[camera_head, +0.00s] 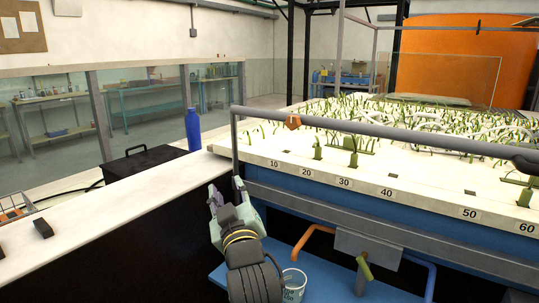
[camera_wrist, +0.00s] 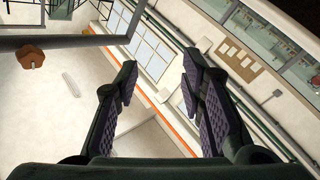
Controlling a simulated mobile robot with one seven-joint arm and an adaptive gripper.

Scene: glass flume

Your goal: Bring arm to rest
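My gripper (camera_head: 226,190) is raised in the gap between the white counter on the left and the blue-sided planted bed on the right. It points up and away, with its fingers near the grey rail's post at the bed's corner. In the wrist view my gripper (camera_wrist: 160,76) has its two dark, ridged fingers spread well apart. Nothing is between them but distant room. The wrist view looks across at walls, windows and an orange stripe, strongly tilted. I cannot tell whether the gripper touches the rail post.
The white counter (camera_head: 105,222) bears a black box (camera_head: 145,162), a blue bottle (camera_head: 193,130) and a small dark block (camera_head: 43,228). The grey rail (camera_head: 400,131) runs along the bed (camera_head: 290,172). A white cup (camera_head: 294,284) stands low on a blue shelf (camera_head: 330,283), near pipes.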

